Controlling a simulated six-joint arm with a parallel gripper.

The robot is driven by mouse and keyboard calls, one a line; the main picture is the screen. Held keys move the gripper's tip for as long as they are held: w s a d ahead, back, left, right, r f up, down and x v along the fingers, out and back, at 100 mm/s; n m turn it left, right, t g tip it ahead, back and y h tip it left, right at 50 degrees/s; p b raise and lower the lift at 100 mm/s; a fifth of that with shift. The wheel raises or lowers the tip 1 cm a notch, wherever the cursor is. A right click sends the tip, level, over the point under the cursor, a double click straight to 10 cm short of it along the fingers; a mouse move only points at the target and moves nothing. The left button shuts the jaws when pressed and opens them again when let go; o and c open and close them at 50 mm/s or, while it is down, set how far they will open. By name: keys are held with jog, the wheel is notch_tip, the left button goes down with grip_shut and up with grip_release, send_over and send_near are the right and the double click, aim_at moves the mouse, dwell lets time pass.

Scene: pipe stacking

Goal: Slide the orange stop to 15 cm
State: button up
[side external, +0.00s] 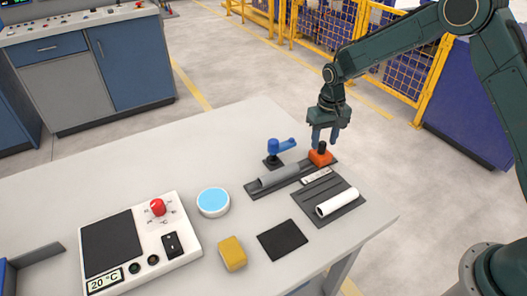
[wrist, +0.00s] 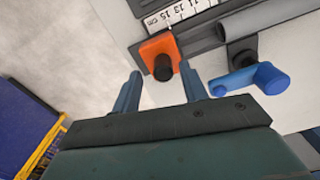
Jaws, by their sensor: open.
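The orange stop (side external: 320,157) sits at the far right end of a dark rail (side external: 255,191) and carries a black knob. It also shows in the wrist view (wrist: 153,45), beside the high-number end of a white cm scale (wrist: 190,12). Marks near 15, 13 and 11 show there, but I cannot tell its exact reading. The scale also shows in the side view (side external: 316,175). My gripper (side external: 325,138) is open above the stop. In the wrist view its two fingers (wrist: 160,72) are apart, one on each side of the knob; I cannot tell whether they touch it.
A grey pipe (side external: 278,175) lies on the rail. A blue lever (side external: 282,146) stands behind it. A white pipe (side external: 337,202) lies on a dark grooved plate in front. A black pad (side external: 282,240), yellow block (side external: 232,253), blue-topped disc (side external: 213,202) and control box (side external: 140,245) stand left.

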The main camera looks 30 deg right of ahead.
aim_at(325, 142)
notch_tip(325, 142, up, 12)
jog(key=shift+r, duration=0.15)
dwell(0.4)
jog(key=s+r+n+t, duration=0.1)
jog(key=s+r+t, duration=0.2)
jog(key=s+r, duration=1.2)
jog(key=s+d+f+n+t, duration=0.1)
jog(key=s+f+t, duration=0.1)
jog(key=s, duration=1.6)
jog(key=shift+s+t, duration=0.3)
jog(key=shift+s, duration=0.1)
